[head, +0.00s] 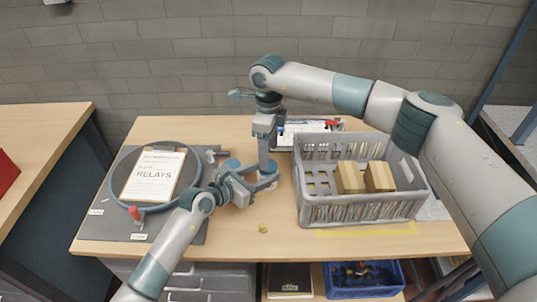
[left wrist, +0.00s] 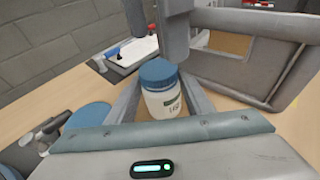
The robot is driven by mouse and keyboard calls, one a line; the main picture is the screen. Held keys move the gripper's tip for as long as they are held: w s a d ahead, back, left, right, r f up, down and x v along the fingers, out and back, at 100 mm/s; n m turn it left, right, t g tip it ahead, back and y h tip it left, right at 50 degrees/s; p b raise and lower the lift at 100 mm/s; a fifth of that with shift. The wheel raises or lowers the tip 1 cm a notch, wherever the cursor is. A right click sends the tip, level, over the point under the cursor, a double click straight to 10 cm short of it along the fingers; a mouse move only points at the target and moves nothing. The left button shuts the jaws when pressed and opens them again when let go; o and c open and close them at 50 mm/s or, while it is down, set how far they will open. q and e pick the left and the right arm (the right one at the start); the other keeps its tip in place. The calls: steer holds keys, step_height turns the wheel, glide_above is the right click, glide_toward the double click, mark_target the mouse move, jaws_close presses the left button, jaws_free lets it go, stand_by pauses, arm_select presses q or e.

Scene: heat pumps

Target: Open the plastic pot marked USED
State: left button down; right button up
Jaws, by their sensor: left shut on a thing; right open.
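A white plastic pot (left wrist: 163,103) with a blue screw lid (left wrist: 158,73) stands between the fingers of my left gripper (left wrist: 160,108) in the left wrist view. Its label faces the camera and seems to read USED. In the head view its blue lid (head: 268,167) shows low beside my right gripper (head: 266,158). My left gripper, also in the head view (head: 258,184), is shut on the pot body from the side. My right gripper is open and points down at the lid from above. Whether its fingers touch the lid is unclear.
A grey crate (head: 360,212) with two cardboard boxes (head: 365,177) stands close on the right. A second blue round lid (head: 231,165) lies to the left. A small brass piece (head: 263,228) lies in front.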

steer(key=shift+r, duration=0.1)
steer(key=shift+c, duration=0.2)
steer(key=shift+r+m, duration=0.7)
steer(key=shift+m, duration=0.5)
steer(key=shift+r+m, duration=0.95)
steer(key=shift+m, duration=0.65)
steer(key=shift+f, duration=0.15)
steer(key=shift+f, duration=3.85)
steer(key=c, duration=1.1)
